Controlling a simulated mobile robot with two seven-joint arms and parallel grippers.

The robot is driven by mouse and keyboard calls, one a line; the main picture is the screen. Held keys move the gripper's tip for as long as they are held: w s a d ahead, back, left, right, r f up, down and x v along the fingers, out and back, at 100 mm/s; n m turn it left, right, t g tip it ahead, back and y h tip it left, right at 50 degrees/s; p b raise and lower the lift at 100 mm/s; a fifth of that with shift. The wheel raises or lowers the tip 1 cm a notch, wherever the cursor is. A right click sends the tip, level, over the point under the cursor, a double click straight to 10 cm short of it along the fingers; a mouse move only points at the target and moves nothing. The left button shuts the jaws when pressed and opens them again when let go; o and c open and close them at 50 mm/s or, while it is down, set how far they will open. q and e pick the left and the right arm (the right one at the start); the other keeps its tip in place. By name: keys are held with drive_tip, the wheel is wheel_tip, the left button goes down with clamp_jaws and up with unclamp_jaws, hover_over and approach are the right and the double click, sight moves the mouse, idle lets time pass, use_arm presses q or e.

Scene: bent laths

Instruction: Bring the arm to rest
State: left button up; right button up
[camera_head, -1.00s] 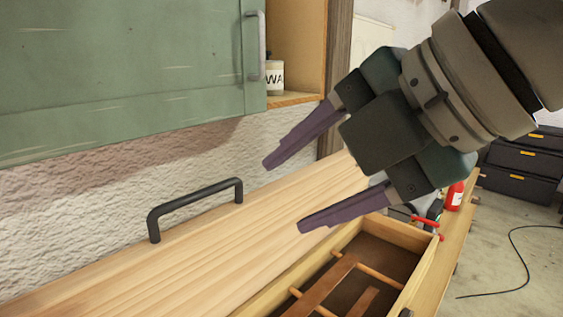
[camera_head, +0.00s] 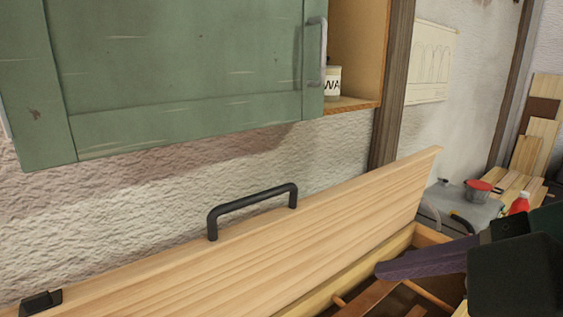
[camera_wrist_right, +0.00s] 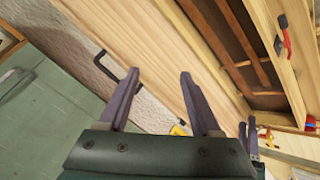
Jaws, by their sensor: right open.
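My right gripper (camera_wrist_right: 157,88) is open and empty, its two purple fingers spread apart in the wrist view. In the head view only one purple finger and part of the dark gripper body show at the lower right edge. That finger overlaps the open wooden chest (camera_head: 431,236) in the picture. The chest's wooden lid (camera_head: 300,240) is raised and leans toward the wall, with a black handle (camera_head: 252,208) on its upper edge. The handle also shows in the wrist view (camera_wrist_right: 117,75).
A green wall cabinet (camera_head: 190,75) hangs above the lid, with a white tin (camera_head: 332,84) in its open section. Wooden slats (camera_wrist_right: 237,60) cross the chest's dark inside. A grey surface (camera_head: 450,200) with a red-topped container (camera_head: 480,190) stands behind on the right.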

drive_tip(key=s+d+f+m+g+h+p, duration=0.1)
drive_tip(key=s+d+f+m+g+h, duration=0.1)
drive_tip(key=s+d+f+m, duration=0.4)
drive_tip(key=s+d+f+m+g+h, duration=0.2)
drive_tip(key=s+d+f+m, duration=0.15)
drive_tip(key=s+m, duration=0.45)
wheel_tip(320, 180, up, 17)
drive_tip(key=p, duration=1.7)
drive_tip(key=shift+w+a+r+n, duration=0.15)
drive_tip(key=shift+w+n, duration=0.25)
drive_tip(key=shift+f, duration=0.2)
